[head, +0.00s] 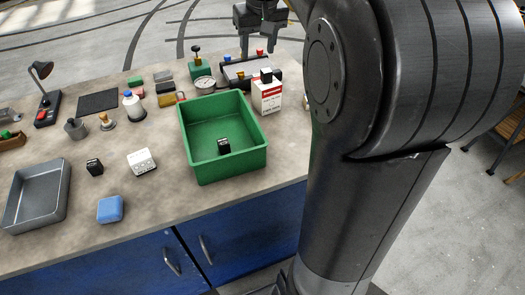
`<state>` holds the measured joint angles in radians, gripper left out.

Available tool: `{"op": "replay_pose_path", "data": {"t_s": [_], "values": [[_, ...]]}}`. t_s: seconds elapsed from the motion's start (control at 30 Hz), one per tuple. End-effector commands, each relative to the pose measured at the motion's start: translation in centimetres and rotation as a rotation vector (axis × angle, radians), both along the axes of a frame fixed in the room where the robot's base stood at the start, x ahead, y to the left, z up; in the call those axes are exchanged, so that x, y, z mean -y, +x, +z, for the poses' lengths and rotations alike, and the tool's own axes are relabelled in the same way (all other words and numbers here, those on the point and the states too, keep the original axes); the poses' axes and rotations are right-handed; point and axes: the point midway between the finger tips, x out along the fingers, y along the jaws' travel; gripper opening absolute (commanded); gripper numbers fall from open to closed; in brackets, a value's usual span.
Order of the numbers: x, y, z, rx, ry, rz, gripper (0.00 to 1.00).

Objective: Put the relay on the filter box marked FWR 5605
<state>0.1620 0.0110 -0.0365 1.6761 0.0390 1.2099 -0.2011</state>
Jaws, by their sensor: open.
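A white box with a red band (267,98) stands upright on the bench right of the green tray; it looks like the filter box, but its marking is too small to read. A small black block (266,75) appears to sit on its top and looks like the relay. Similar black blocks lie inside the green tray (223,147) and on the bench at left (94,167). My gripper (259,48) is open, fingers pointing down, above the far side of the bench, behind and above the box.
The green tray (187,149) fills the bench middle. A grey metal tray (65,190), a white device (141,161) and a blue block (110,209) are at left. A gauge (206,83) and a dark case (236,75) stand behind the tray. My arm hides the bench's right end.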

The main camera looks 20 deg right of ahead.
Motion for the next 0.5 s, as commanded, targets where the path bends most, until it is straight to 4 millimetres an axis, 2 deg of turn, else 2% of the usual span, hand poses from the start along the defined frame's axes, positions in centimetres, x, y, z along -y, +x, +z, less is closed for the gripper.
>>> {"op": "replay_pose_path", "data": {"t_s": [0.03, 0.27, 0.5], "values": [[-1.0, -1.9, 0.3, 0.018, -0.001, 0.003, 0.50], [-4.5, -9.6, -0.7, 0.091, -0.001, 0.004, 0.50], [-7.3, -17.5, -3.8, 0.168, 0.001, 0.008, 0.50]]}}
